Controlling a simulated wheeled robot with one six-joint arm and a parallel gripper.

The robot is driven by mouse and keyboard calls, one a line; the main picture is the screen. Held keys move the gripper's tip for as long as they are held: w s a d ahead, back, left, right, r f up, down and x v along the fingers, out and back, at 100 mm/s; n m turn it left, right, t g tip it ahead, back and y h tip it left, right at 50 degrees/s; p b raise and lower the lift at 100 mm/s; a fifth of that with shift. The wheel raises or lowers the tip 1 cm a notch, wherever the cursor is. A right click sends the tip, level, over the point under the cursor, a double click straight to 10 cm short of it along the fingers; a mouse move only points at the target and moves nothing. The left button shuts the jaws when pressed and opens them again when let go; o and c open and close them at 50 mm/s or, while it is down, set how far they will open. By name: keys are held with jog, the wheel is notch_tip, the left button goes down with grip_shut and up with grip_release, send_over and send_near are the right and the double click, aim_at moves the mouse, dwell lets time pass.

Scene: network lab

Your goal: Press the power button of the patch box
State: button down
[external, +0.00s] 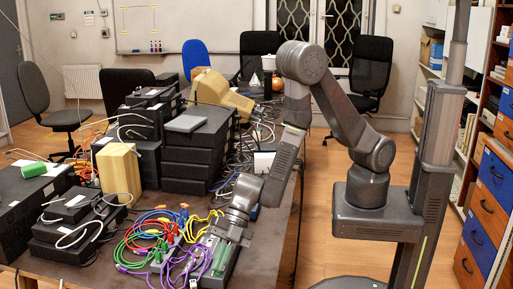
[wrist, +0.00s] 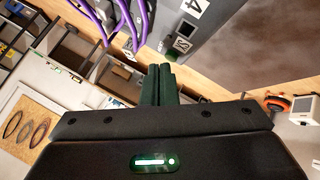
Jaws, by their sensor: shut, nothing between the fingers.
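The patch box (external: 228,269) is a dark box near the front edge of the table, with purple cables beside it and a greenish part on it.
Red, green, blue, yellow and purple cables (external: 160,225) lie left of the box. Black boxes (external: 197,150) are stacked farther back, and a wooden block (external: 119,172) stands at the left. The table (external: 262,245) is bare right of the box, towards its edge.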

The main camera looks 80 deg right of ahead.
jog(key=shift+r, duration=0.3)
notch_tip(320, 180, up, 6)
jog(key=p, duration=0.5)
